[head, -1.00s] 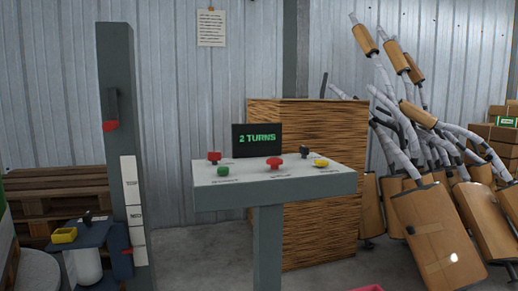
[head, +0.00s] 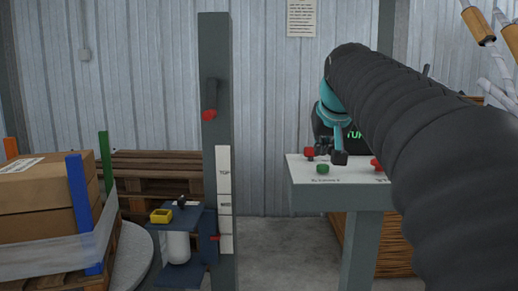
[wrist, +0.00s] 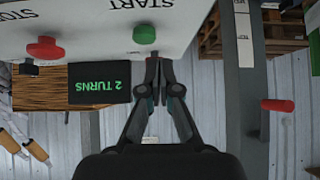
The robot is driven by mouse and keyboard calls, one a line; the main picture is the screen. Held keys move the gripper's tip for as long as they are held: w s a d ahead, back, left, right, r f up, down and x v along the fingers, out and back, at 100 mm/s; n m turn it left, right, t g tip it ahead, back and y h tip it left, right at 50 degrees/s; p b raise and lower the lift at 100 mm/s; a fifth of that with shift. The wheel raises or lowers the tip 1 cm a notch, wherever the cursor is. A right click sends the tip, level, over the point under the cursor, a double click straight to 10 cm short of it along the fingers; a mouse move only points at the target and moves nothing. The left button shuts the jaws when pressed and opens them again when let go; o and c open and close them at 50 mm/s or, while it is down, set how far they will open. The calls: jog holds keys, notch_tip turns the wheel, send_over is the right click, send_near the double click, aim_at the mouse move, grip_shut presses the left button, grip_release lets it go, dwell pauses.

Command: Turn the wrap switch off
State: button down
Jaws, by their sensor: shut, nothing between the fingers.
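The control panel (head: 305,195) has a green button (head: 322,169), a red mushroom button (head: 376,165) and a small red knob (head: 309,152) near its back left edge. I cannot tell which control is the wrap switch. In the wrist view the green button (wrist: 144,35) is by the word START and the red mushroom button (wrist: 46,48) is by STOP. My gripper (head: 340,157) is shut and empty, over the panel's back left part. In the wrist view my gripper's tips (wrist: 158,65) are close to the green button; contact cannot be told. My arm hides the panel's right side.
A screen (wrist: 100,83) reading "2 TURNS" stands behind the panel. A grey mast (head: 218,100) with a red-ended handle (head: 209,114) rises to the left. A pallet of boxes (head: 45,185), partly wrapped in film, stands farther left. The floor between mast and panel is clear.

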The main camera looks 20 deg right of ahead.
notch_tip(320, 180, up, 2)
jog(key=w+d+r, duration=0.1)
jog(key=w+d, duration=0.1)
send_near(313, 155)
notch_tip(313, 155, down, 4)
jog(key=shift+f, duration=0.1)
jog(key=w, duration=0.3)
jog(key=shift+d, duration=0.4)
jog(key=shift+w+d+p, duration=0.2)
jog(key=shift+w+p, duration=0.15)
jog(key=shift+w, duration=0.3)
jog(key=shift+s+d+f, duration=0.1)
jog(key=shift+s+d, duration=0.05)
jog(key=shift+d, duration=0.1)
jog(key=shift+a+n, duration=0.25)
jog(key=shift+n, duration=0.05)
jog(key=shift+d, duration=0.1)
